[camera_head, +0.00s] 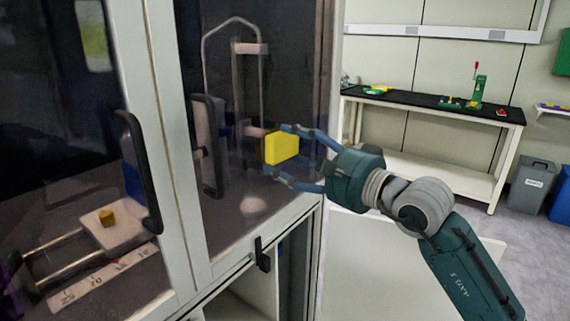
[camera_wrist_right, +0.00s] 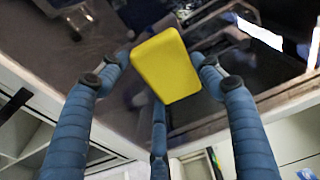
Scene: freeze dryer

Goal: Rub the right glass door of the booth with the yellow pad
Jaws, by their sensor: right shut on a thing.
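The yellow pad (camera_head: 281,148) is held by my right gripper (camera_head: 296,157) in front of the right glass door (camera_head: 285,80) of the booth. In the right wrist view the pad (camera_wrist_right: 166,66) sits between the blue fingers of the gripper (camera_wrist_right: 163,72). The pad is at or very close to the glass; I cannot tell whether it touches. The door's black handle (camera_head: 207,145) is left of the pad. The left glass door (camera_head: 60,130) with its own handle (camera_head: 138,170) is farther left. My left gripper is not in view.
Behind the glass are a metal frame and a white block with a yellow piece (camera_head: 107,217). A black latch (camera_head: 262,254) sits below the right door. At the back right stand a black-topped bench (camera_head: 430,103) and a grey bin (camera_head: 531,186).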

